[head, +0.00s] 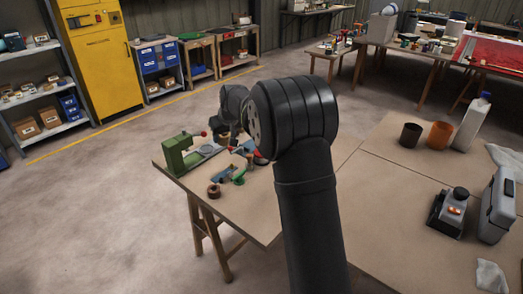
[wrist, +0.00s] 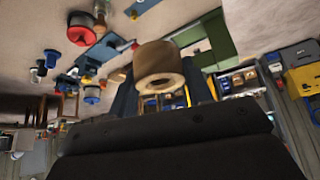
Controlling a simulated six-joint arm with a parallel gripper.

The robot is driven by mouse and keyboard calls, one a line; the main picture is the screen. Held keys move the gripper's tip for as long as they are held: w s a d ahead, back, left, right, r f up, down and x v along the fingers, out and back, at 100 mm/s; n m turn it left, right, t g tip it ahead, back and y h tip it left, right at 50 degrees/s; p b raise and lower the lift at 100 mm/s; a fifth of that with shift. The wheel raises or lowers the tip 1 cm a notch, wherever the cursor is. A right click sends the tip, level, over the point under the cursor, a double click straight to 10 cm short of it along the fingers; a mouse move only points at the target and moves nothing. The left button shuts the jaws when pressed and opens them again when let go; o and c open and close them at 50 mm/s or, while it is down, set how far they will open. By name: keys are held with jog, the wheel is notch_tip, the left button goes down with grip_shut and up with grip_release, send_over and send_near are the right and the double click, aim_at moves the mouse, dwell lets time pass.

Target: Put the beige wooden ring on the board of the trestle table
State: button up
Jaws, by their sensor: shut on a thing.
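In the wrist view the beige wooden ring (wrist: 160,58), a short thick-walled ring, sits between the fingers of my gripper (wrist: 165,97). The gripper is shut on it. Its open end faces the camera. In the head view my arm hides most of the gripper, and I cannot make out the held ring there. The trestle table (head: 262,222) has a pale brown board on wooden legs. My gripper is over or near its far left part, by the green machine; the height above the board is unclear.
A green vise-like machine (head: 178,158), a brown ring-shaped object (head: 214,191) and small coloured tools crowd the table's left part. A dark cup (head: 410,136), an orange cup (head: 439,135), a white bottle (head: 472,122) and a grey case (head: 497,205) stand right. Board near the front is bare.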

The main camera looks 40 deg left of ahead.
notch_tip(320, 180, down, 11)
send_over(201, 183)
jog(key=d, duration=0.2)
jog(key=f, duration=0.7)
jog(key=shift+s+a, duration=0.1)
jog(key=shift+s, duration=0.25)
jog(key=shift+f, duration=1.95)
jog(key=shift+f, duration=0.1)
jog(key=o, duration=1)
jog(key=shift+f, duration=0.1)
jog(key=shift+r, duration=0.4)
jog(key=v, duration=1.1)
jog(key=shift+s+d+r, duration=0.15)
jog(key=shift+d+r, duration=0.05)
jog(key=shift+d, duration=0.1)
